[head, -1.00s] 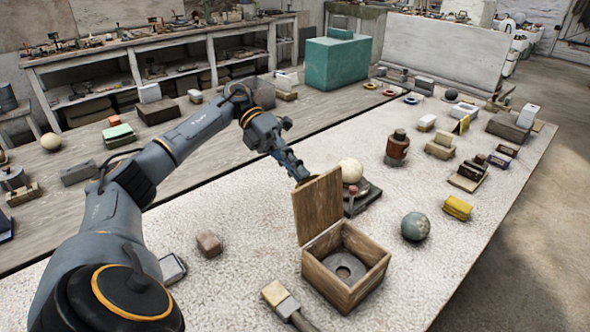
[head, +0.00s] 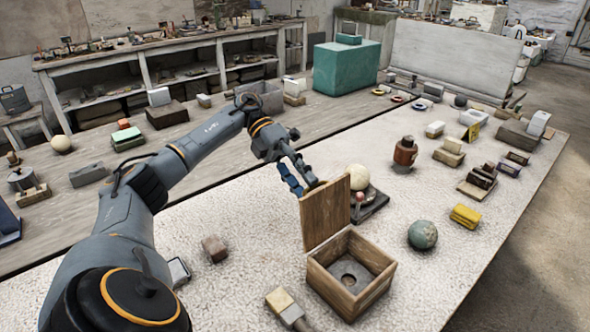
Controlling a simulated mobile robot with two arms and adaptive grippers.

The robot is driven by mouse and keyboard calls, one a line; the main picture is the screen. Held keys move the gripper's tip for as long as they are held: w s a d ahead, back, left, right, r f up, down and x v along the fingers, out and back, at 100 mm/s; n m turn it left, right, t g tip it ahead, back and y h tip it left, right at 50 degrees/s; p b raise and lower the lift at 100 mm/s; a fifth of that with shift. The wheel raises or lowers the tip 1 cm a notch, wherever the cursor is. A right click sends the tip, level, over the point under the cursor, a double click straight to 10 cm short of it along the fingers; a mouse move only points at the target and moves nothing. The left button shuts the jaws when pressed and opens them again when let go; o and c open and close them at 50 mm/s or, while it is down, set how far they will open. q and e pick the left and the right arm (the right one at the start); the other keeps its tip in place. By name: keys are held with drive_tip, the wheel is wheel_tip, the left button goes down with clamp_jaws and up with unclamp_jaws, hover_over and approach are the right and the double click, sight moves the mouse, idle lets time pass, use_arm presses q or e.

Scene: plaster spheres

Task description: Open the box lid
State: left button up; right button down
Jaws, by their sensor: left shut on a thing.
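The wooden box (head: 345,290) stands on the pale speckled tabletop, right of centre in the head view. Its lid (head: 326,211) is hinged at the back left edge and stands about upright, so the box is open. A grey piece with a round hole (head: 350,275) shows inside. My left gripper (head: 306,186) is at the lid's top edge, shut on the lid, with its fingertips partly hidden behind it. My right gripper is not in view.
A white ball (head: 358,177) on a dark stand is just behind the lid. A green-grey sphere (head: 422,235) sits right of the box. A brush (head: 288,308) lies in front, and a small brown block (head: 215,249) lies to the left, with clear tabletop between.

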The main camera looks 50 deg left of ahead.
use_arm(q)
drive_tip(key=v, duration=0.6)
drive_tip(key=shift+r, duration=0.3)
drive_tip(key=shift+a, duration=0.15)
